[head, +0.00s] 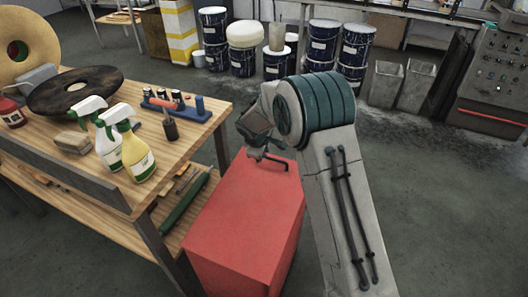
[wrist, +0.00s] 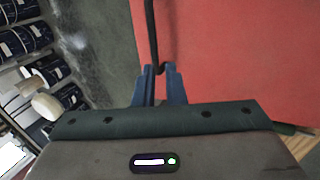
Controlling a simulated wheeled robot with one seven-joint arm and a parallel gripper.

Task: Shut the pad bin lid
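The pad bin (head: 290,250) is a red box standing at the right end of the workbench. Its red lid (head: 243,208) lies as a flat top in the head view, and I see no clear gap under it. The lid fills the upper right of the wrist view (wrist: 235,60). A thin black bar handle (head: 280,160) is at the lid's far end; it also shows in the wrist view (wrist: 151,30). My gripper (wrist: 160,70) has its blue fingers close together on the bent end of the handle. My arm partly hides the bin's right side.
The wooden workbench (head: 190,150) stands close on the left, with spray bottles (head: 134,150) near its edge. Dark blue drums (head: 320,45) and grey bins (head: 417,86) stand behind. A control cabinet (head: 495,80) is at the far right. Floor is clear right of my arm.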

